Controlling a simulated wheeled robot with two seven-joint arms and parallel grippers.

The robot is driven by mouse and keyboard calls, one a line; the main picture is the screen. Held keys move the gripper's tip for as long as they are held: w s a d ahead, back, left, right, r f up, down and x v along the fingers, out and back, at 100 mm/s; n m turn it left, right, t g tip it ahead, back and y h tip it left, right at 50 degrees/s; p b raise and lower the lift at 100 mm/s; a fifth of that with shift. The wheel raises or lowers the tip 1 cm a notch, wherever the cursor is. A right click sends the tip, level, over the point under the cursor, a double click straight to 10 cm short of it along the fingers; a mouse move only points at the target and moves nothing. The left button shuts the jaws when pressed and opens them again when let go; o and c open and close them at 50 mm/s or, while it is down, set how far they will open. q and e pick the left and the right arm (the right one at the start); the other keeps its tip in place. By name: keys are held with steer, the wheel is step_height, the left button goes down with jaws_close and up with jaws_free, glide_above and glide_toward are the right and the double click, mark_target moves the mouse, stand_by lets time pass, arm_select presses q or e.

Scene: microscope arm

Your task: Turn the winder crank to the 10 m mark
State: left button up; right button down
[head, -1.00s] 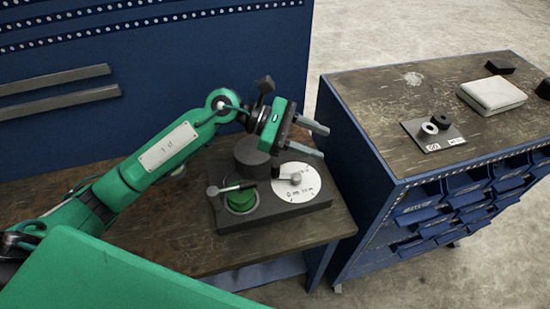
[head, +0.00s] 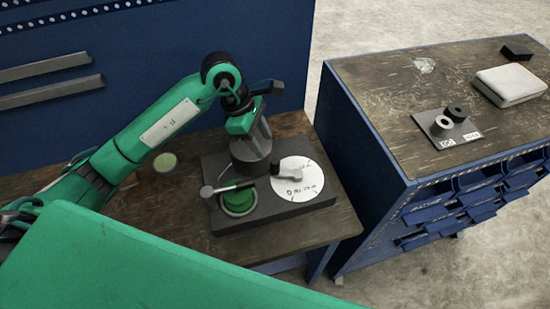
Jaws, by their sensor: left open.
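The winder is a dark base block (head: 270,213) on the brown bench. On it are a green spool (head: 238,202), a lever with a small knob (head: 206,191) across the spool, and a white dial (head: 312,188) with marks too small to read surely. A light grey arm (head: 290,174) lies over the dial; I cannot tell which arm is the crank. A dark cylinder (head: 250,160) stands at the back of the base. My left gripper (head: 262,148) is open, pointing down over the back of the base. It overlaps the cylinder in view; I cannot tell any contact. My right gripper is not in view.
A green round piece (head: 166,162) lies on the bench left of the winder. On the right, a blue drawer cabinet (head: 362,190) carries a small plate with black rings (head: 448,125), a white book-like block (head: 510,86) and a black block (head: 516,53). A gap separates bench and cabinet.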

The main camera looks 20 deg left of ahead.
mark_target(274, 161)
arm_select(q)
steer(key=p+x, duration=0.2)
steer(key=x, duration=0.5)
steer(key=shift+d+f, duration=0.2)
steer(key=shift+f, duration=0.1)
steer(key=shift+d+f, duration=0.2)
steer(key=shift+f, duration=0.45)
jaws_close()
